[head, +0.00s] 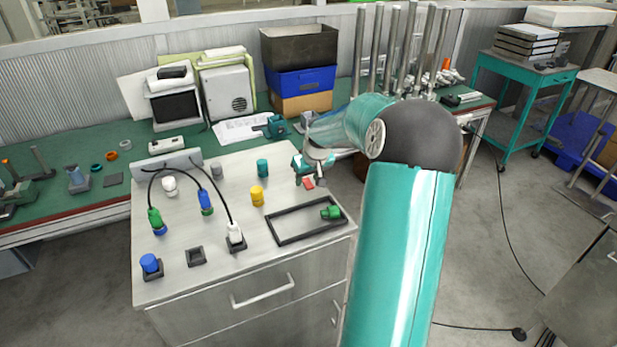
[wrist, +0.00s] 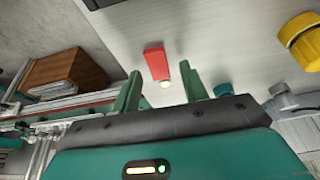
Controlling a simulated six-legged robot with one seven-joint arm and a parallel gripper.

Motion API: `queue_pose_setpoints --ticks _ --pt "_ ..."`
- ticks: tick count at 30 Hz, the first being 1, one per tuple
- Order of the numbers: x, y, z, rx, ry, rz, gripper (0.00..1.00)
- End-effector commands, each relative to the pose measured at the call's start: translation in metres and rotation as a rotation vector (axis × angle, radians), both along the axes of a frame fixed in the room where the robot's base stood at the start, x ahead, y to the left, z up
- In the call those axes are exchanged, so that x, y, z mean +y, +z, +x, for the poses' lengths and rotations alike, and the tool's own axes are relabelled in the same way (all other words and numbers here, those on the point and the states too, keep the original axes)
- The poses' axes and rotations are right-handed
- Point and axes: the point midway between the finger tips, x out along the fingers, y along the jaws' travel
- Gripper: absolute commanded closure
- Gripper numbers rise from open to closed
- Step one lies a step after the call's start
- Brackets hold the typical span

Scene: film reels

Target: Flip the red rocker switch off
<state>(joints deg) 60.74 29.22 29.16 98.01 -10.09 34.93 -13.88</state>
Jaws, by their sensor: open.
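The red rocker switch (head: 308,183) is on the light cabinet top, toward its right side. In the wrist view the red rocker (wrist: 155,62) lies between the fingertips in the picture, with a small pale, bright spot at its near end. My gripper (head: 300,174) is just beside the switch in the head view. In the wrist view my gripper (wrist: 160,69) has its two green fingers apart, with nothing held. Whether the fingers touch the rocker, and which way it is tilted, I cannot tell.
A yellow knob (head: 257,196) and a teal knob (head: 263,167) stand left of the switch. A black frame (head: 283,241) with a green part (head: 331,212) lies in front. Cables with green, blue and white plugs fill the left side. Metal rods (head: 360,50) rise behind my arm.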

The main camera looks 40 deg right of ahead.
Motion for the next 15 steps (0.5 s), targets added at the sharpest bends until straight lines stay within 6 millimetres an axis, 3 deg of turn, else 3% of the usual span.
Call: queue_pose_setpoints --ticks 5,12,15 --pt "-0.0004 0.0002 -0.0002 0.000 0.000 -0.001 0.56" --pt "-0.0004 0.0002 -0.0003 0.000 0.000 -0.001 1.00" --pt "-0.0004 0.0003 -0.0002 0.001 0.000 -0.001 1.00"
